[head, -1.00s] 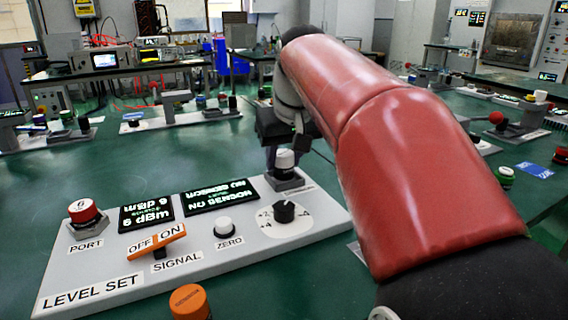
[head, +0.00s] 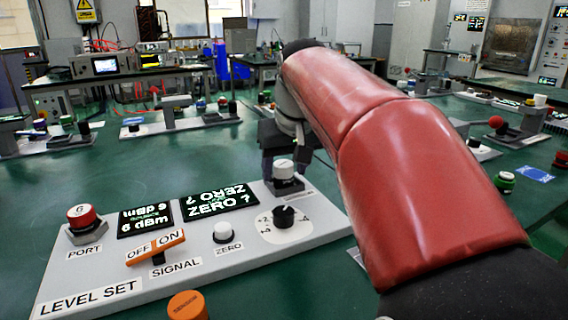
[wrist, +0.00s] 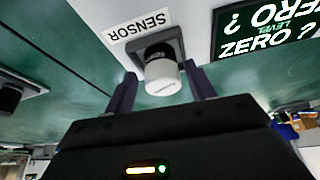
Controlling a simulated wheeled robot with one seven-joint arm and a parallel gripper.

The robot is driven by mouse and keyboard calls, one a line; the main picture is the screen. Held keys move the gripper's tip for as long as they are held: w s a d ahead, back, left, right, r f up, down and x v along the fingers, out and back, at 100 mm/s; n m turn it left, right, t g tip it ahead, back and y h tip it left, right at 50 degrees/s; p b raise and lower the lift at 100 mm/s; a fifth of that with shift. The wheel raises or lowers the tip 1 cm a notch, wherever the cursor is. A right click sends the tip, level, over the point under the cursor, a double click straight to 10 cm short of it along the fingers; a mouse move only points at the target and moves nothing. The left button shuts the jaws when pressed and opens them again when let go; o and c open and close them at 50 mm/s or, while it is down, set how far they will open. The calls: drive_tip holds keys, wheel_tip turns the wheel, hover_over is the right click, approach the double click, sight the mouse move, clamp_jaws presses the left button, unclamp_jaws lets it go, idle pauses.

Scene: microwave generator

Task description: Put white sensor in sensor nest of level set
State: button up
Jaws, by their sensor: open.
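The white sensor (head: 283,169) sits upright in the grey sensor nest (head: 285,187) at the far right end of the level set panel (head: 110,270). The wrist view shows the white sensor (wrist: 163,78) seated in the square nest (wrist: 166,47) beside the SENSOR label. My gripper (wrist: 162,84) is open, with one finger on each side of the sensor and visible gaps between. In the head view the arm hides part of the gripper.
An orange-capped part (head: 187,305) stands at the front edge. Green table is clear left of the panel.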

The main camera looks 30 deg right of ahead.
drive_tip(key=p+v, duration=0.1)
drive_tip(key=v, duration=1.1)
drive_tip(key=shift+p, duration=0.4)
drive_tip(key=shift+s+a, duration=0.15)
